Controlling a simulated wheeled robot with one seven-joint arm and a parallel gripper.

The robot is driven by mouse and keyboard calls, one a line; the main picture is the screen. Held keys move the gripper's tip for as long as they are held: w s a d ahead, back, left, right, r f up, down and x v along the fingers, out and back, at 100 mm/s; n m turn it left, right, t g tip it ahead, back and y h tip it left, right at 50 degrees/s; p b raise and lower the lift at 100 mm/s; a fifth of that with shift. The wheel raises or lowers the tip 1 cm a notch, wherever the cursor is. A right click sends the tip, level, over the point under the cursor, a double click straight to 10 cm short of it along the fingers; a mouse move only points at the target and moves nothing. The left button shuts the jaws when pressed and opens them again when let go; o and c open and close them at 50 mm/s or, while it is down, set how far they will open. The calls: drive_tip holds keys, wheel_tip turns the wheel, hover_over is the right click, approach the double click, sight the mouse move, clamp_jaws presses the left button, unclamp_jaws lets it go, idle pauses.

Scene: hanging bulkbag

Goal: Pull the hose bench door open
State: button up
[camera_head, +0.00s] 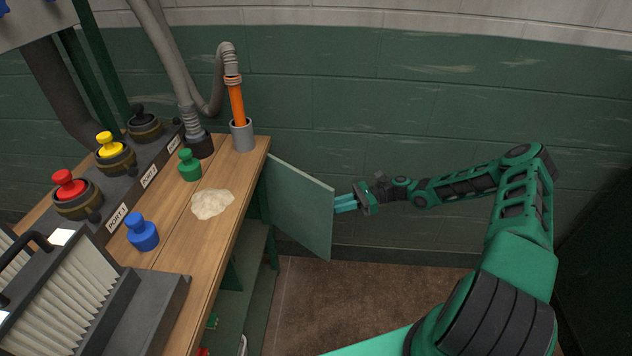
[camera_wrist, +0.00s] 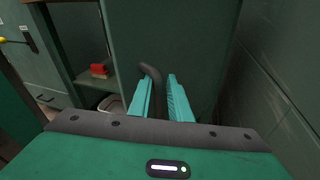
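The hose bench door (camera_head: 303,205) is a pale green panel standing swung out from the right end of the wooden-topped bench (camera_head: 225,215). Its surface also fills the middle of the wrist view (camera_wrist: 195,45). A dark curved handle (camera_wrist: 152,75) on the door shows in the wrist view. My gripper (camera_head: 345,203) is at the door's outer right side. In the wrist view my gripper (camera_wrist: 161,95) has its two light-blue fingers apart, with the handle between them, close to the left finger. A small gap shows beside the right finger. The handle is hidden in the head view.
The open bench shelves (camera_head: 250,285) hold a red item (camera_wrist: 99,70) and a pale container (camera_wrist: 112,104). On the bench are an orange-ended hose (camera_head: 236,100), green cap (camera_head: 189,165), blue cap (camera_head: 142,232) and pale cloth-like patch (camera_head: 212,203). A green wall stands behind; floor in front is clear.

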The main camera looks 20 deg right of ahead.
sight(315, 179)
drive_tip(key=w+a+r, duration=0.1)
drive_tip(key=r, duration=0.2)
drive_tip(key=w+a+r+n+y, duration=0.1)
drive_tip(key=a+r, duration=0.1)
drive_tip(key=r, duration=0.2)
drive_tip(key=w+a+r+n, duration=0.1)
drive_tip(key=r, duration=0.2)
drive_tip(key=shift+a+r+g+y, duration=0.15)
drive_tip(key=shift+r+g+y, duration=0.15)
drive_tip(key=shift+m+h, duration=0.7)
drive_tip(key=shift+m, duration=0.1)
drive_tip(key=s+d+f, duration=0.1)
drive_tip(key=f, duration=0.2)
drive_tip(key=s+d+f, duration=0.1)
drive_tip(key=f, duration=0.2)
drive_tip(key=s+d+f, duration=0.1)
drive_tip(key=s+f, duration=0.1)
drive_tip(key=f, duration=0.1)
drive_tip(key=shift+d, duration=0.3)
drive_tip(key=w+d, duration=0.4)
drive_tip(key=d, duration=0.8)
drive_tip(key=shift+w+f, duration=0.15)
drive_tip(key=shift+w, duration=0.2)
drive_tip(key=shift+c, duration=0.4)
